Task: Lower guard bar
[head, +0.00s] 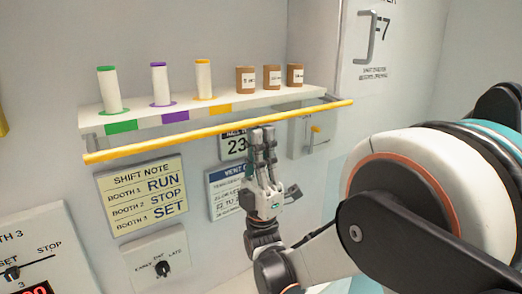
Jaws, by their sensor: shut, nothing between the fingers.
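The yellow guard bar (190,139) runs along the front of the white wall shelf (140,119), a little below the shelf's front edge. It slopes up from lower left to upper right in the picture. My gripper (263,131) points upward with its fingers close together and nothing between them.
On the shelf stand white spools with green (110,90), purple (161,83) and orange (203,79) ends, and brown labelled jars (272,77). Below are a shift note (143,195), a dial panel (158,262) and a small lever box (313,137). My arm fills the right side.

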